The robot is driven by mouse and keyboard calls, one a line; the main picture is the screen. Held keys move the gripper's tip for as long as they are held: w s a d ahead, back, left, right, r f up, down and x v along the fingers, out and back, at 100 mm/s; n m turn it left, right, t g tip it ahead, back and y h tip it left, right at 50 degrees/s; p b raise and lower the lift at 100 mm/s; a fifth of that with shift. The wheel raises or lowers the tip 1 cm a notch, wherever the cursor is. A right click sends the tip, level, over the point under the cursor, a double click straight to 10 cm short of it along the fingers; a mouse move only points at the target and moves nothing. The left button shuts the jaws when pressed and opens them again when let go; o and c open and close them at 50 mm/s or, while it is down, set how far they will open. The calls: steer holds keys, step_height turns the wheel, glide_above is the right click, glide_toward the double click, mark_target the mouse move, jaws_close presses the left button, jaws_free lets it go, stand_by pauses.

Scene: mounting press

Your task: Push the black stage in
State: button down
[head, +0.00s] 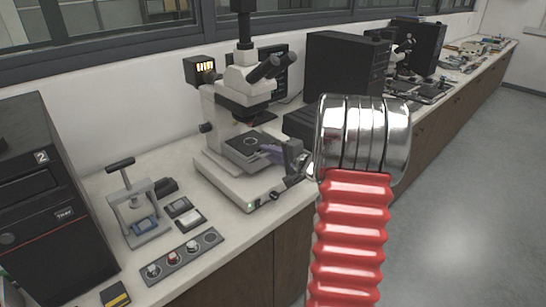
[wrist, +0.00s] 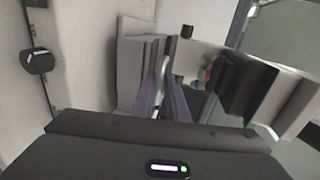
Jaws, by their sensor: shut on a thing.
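The black stage (head: 240,148) is the flat dark plate on the white microscope (head: 235,95) in the head view. It has a ring-shaped opening in its middle. In the wrist view my gripper's fingers (wrist: 166,88) stand close together against a dark edge, shut on what appears to be the stage. The exact contact is small and partly hidden by the fingers.
A small press with a T-handle (head: 136,205) and a strip with several knobs (head: 182,257) stand left on the bench. A black computer case (head: 55,205) is at far left. Another black case (head: 345,68) stands behind my arm. Open floor (head: 460,190) lies right.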

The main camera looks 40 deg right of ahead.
steer(key=shift+s+a+f, duration=0.1)
steer(key=shift+f, duration=0.45)
steer(key=c, duration=1.9)
jaws_free()
steer(key=shift+o, duration=0.3)
steer(key=shift+r, duration=0.3)
steer(key=v, duration=1.3)
steer(key=shift+s, duration=0.3)
